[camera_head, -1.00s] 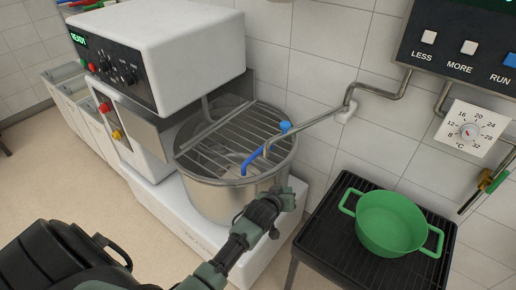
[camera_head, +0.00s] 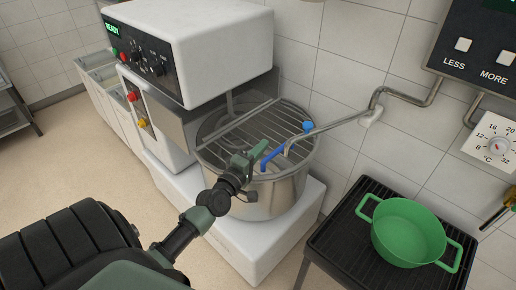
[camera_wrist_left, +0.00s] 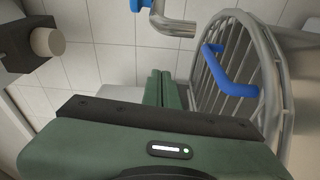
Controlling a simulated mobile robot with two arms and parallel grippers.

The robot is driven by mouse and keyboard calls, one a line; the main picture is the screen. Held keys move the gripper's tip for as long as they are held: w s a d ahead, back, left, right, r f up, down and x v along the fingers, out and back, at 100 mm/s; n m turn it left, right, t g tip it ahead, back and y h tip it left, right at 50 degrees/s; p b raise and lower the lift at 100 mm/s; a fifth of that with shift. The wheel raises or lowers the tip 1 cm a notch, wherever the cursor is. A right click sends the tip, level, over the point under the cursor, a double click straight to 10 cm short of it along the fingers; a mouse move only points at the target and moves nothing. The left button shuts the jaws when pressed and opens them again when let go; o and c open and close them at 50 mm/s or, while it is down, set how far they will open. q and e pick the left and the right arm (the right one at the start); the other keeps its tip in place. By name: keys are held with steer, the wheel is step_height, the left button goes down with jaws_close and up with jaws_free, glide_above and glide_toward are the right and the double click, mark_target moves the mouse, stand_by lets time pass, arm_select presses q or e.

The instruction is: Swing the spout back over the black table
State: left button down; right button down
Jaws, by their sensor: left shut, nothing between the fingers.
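The steel spout (camera_head: 342,122) runs from the wall pipe out over the mixer bowl (camera_head: 268,200) and its wire guard. In the left wrist view the shut fingers (camera_wrist_left: 161,80) are apart from the blue handle (camera_wrist_left: 232,72). The black table (camera_head: 345,238) stands right of the mixer. My right gripper is not in view.
A green pot (camera_head: 408,232) stands on the black table. The white mixer head (camera_head: 200,40) rises behind and left of the bowl. A control panel (camera_head: 480,50) and a temperature dial (camera_head: 495,146) are on the tiled wall at right.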

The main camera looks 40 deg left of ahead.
arm_select(q)
steer(key=w, duration=0.5)
steer(key=shift+w+a+r+p, duration=0.1)
steer(key=shift+w+r+p, duration=0.1)
steer(key=shift+p, duration=0.2)
steer(key=d, duration=0.1)
steer(key=d+p, duration=0.1)
steer(key=s+d, duration=0.1)
steer(key=shift+s+d+f, duration=0.1)
steer(key=shift+d+f, duration=0.2)
steer(key=shift+f, duration=0.05)
steer(key=shift+d+p, duration=0.1)
steer(key=shift+p, duration=0.2)
